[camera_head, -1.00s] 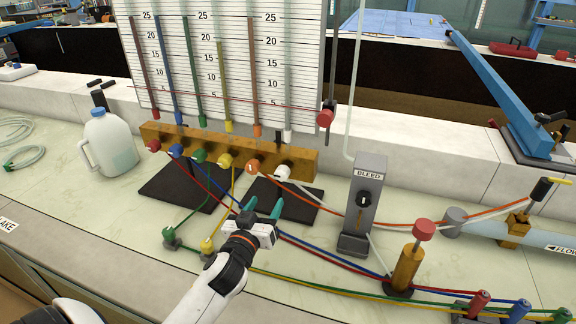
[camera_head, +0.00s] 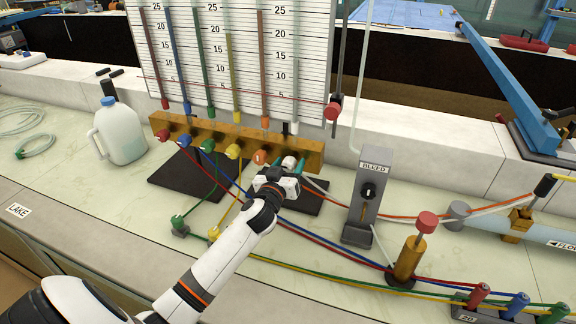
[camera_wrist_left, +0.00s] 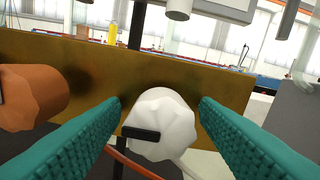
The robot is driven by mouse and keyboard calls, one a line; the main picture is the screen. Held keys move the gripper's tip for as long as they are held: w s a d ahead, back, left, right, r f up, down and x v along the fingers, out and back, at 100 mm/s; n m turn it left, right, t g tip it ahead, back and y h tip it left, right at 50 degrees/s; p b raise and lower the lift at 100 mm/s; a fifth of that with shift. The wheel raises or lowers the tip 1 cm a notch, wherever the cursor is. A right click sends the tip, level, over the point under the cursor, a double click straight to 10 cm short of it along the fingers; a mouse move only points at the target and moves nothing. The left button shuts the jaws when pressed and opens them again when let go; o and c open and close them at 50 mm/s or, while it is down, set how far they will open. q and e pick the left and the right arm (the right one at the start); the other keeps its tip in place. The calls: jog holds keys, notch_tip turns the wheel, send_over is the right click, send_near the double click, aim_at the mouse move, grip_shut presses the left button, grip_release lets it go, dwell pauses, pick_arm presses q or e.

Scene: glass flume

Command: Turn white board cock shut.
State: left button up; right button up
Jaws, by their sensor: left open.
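The white board cock (camera_head: 289,162) is the rightmost knob on the brass manifold (camera_head: 312,158) below the gauge board. In the left wrist view the white cock (camera_wrist_left: 165,122) is a lobed knob with a black pointer bar reaching left from its middle. My left gripper (camera_head: 288,168) is open. Its two teal fingers (camera_wrist_left: 160,115) stand on either side of the white cock, with gaps visible on both sides. The orange cock (camera_head: 261,158) sits just left of it and also shows in the left wrist view (camera_wrist_left: 38,98). My right gripper is out of view.
The yellow cock (camera_head: 233,152) and other coloured cocks line the manifold to the left. The grey BLEED post (camera_head: 369,205) stands to the right. Tubes run across the bench below. A white jug (camera_head: 119,136) stands at the left.

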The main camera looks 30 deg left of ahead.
pick_arm(q)
jog(key=c, duration=1)
jog(key=shift+m, duration=0.3)
jog(key=m+p, duration=0.1)
jog(key=m, duration=0.7)
jog(key=shift+m+p, duration=0.3)
jog(key=shift+m, duration=0.1)
jog(key=m, duration=0.4)
jog(key=shift+m+p, duration=0.3)
jog(key=shift+m, duration=1.9)
